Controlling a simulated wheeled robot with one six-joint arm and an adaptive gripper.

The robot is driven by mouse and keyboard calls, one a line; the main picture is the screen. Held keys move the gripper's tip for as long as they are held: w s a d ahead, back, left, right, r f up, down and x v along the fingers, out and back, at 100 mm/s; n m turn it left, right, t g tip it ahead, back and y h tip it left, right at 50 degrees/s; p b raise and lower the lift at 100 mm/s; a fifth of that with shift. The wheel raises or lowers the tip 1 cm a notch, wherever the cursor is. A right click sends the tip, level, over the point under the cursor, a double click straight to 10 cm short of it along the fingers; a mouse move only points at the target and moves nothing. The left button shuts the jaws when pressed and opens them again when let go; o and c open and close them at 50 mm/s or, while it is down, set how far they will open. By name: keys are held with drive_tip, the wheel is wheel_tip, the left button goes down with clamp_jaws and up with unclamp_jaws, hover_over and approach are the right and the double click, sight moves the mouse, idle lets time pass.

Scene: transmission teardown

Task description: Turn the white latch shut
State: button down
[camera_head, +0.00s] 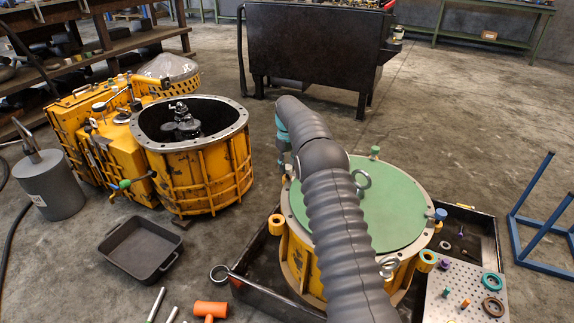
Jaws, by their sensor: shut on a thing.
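I cannot make out a white latch in the head view. A round yellow housing (298,262) with a green lid (400,205) on top stands at the lower right, and my grey arm crosses in front of it and hides part of the lid and rim. Ring bolts stand on the lid, and small green and blue pieces sit around its rim.
The housing stands in a dark tray (258,268). A perforated plate (437,300) with small parts lies at right, beside a blue frame (540,215). A larger yellow gearbox (205,170), a grey canister (55,187), an empty black pan (140,247) and an orange mallet (210,309) are at left.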

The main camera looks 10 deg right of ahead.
sight(287, 166)
drive_tip(key=shift+w, duration=0.1)
idle(0.3)
drive_tip(key=c, duration=0.8)
unclamp_jaws()
drive_tip(key=shift+o, duration=0.2)
wheel_tip(287, 166, up, 12)
